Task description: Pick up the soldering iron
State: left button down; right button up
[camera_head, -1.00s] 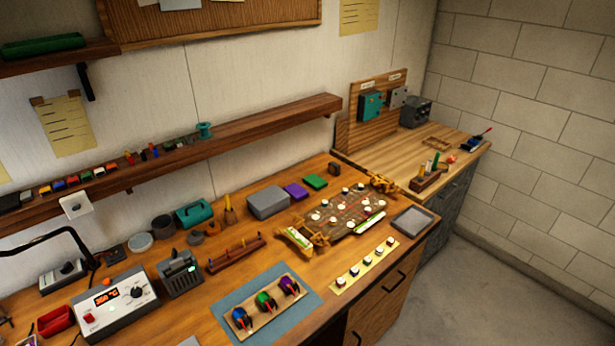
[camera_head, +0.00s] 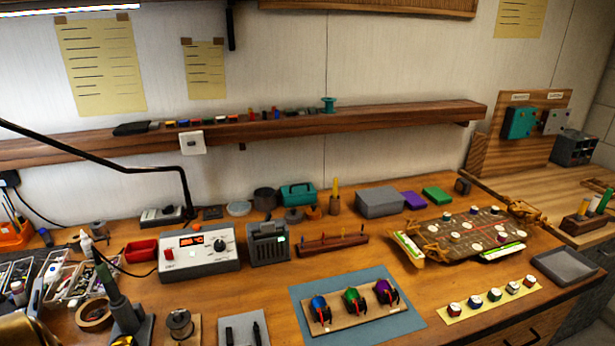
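The soldering iron (camera_head: 106,281) appears to be the dark green-grey handle standing tilted in a dark stand (camera_head: 130,326) at the front left of the workbench. A dark cable runs from near its top toward the white soldering station (camera_head: 200,252), which has a red lit display. The iron's tip is hidden in the stand. Neither of my grippers shows in the head view.
A tape roll (camera_head: 94,312) and a solder spool (camera_head: 180,325) flank the stand. A black lamp arm (camera_head: 100,160) arches above the left side. A blue mat (camera_head: 355,305) with three coloured items lies at front centre. A brass-coloured shape fills the bottom left corner.

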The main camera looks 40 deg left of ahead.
aim_at(117, 299)
jog(key=u, duration=1.9)
